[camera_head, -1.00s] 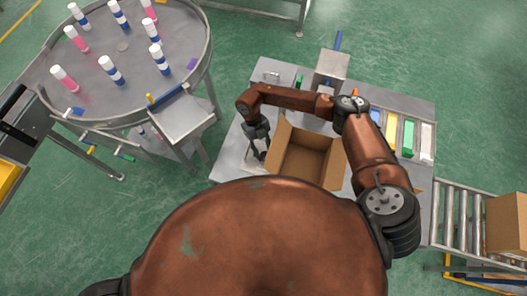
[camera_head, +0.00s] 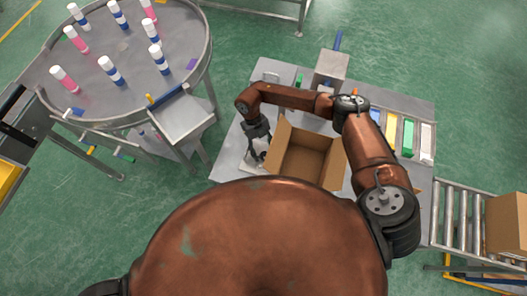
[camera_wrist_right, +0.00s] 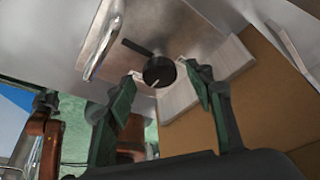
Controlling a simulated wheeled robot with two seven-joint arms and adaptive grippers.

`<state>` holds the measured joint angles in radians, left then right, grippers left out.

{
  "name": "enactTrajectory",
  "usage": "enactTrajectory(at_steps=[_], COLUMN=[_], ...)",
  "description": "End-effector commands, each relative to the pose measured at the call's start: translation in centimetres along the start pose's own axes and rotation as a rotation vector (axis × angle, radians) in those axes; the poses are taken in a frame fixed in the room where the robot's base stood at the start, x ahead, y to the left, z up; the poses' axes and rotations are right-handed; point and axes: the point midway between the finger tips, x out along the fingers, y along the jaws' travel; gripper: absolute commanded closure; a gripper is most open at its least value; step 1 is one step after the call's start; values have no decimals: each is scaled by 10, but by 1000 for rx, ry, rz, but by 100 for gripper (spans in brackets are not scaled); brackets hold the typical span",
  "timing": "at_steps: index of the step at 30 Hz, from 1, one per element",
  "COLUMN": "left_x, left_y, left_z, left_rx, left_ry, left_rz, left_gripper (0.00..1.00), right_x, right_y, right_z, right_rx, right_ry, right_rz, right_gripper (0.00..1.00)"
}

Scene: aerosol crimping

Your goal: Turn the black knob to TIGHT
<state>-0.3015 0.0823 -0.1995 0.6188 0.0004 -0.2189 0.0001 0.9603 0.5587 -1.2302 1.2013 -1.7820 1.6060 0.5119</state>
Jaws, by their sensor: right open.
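The black knob (camera_wrist_right: 159,70) shows in the right wrist view. It is a round dark dial with a pale pointer line on a grey metal face. A dark bar sits at its upper left; I cannot read any label. My right gripper (camera_wrist_right: 165,83) is open, with a green-padded finger on each side just below the knob. I cannot tell whether either finger touches it. In the head view my right gripper (camera_head: 257,150) points down beside the open carton, and the knob cannot be made out there. My left gripper is out of view.
An open cardboard box (camera_head: 303,160) stands on the grey bench (camera_head: 228,165) right beside my right gripper. A metal handle (camera_wrist_right: 103,40) sticks out left of the knob. A round table (camera_head: 100,95) with several bottles is at left; a roller conveyor (camera_head: 462,215) is at right.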

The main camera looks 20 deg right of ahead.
Motion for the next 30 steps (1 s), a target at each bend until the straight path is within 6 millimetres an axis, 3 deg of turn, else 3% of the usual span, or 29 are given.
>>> enactTrajectory(at_steps=[15, 21, 30], left_x=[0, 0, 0], left_y=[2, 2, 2], left_z=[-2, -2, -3], left_rx=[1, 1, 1], left_ry=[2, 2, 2], left_rz=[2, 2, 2], left_gripper=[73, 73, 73], right_x=[-97, -112, -114], right_y=[0, 0, 0], right_z=[1, 0, 0], right_rx=[0, 1, 1], right_ry=[-3, -2, -1], right_rz=[-1, 0, 0], right_gripper=[51, 51, 51])
